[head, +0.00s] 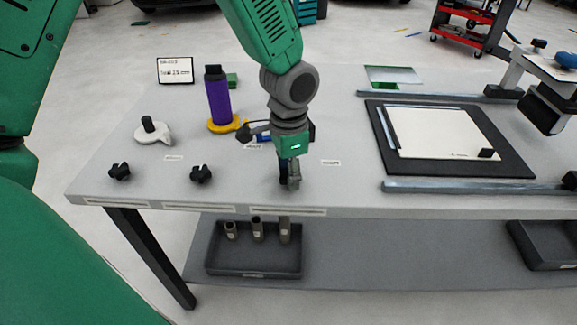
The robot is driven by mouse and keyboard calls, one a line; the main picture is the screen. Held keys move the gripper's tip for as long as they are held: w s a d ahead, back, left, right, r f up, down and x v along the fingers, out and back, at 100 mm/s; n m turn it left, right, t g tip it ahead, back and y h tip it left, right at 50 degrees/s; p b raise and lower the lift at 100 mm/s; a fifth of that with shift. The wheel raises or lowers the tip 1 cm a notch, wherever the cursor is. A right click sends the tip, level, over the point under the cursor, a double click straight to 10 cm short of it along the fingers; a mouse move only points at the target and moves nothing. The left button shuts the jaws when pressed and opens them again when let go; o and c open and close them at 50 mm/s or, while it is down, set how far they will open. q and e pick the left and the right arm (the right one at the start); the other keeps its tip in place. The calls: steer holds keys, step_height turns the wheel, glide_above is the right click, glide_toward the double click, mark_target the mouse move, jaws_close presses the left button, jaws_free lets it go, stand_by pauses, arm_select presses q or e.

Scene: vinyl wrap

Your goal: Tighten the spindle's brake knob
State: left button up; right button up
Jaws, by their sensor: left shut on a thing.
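Two black brake knobs stand along the table's front edge, one at the far left (120,171) and one in the middle (200,174). Behind them are a white spindle base (154,132) with a bare black post and a yellow spindle base (224,124) carrying an upright purple roll (217,100). My left gripper (289,183) points down at the front edge, right of the knobs, in line with them. It is shut on a small dark thing, apparently a third knob, mostly hidden by the fingers. A further spindle behind my left wrist is largely covered. My right gripper is not in view.
A black mat (515,165) with a cream sheet (440,133) lies between grey rails (460,186) at right. A sign (175,71) stands at the back left. Below, a dark bin (225,262) holds several tubes. The table (345,190) is clear between gripper and mat.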

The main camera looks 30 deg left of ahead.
arm_select(q)
steer(key=shift+w+r, duration=0.1)
steer(key=shift+w, duration=0.2)
steer(key=o, duration=1.1)
steer(key=shift+d, duration=0.1)
steer(key=shift+s, duration=0.1)
step_height(320, 180, up, 12)
steer(key=shift+f, duration=0.2)
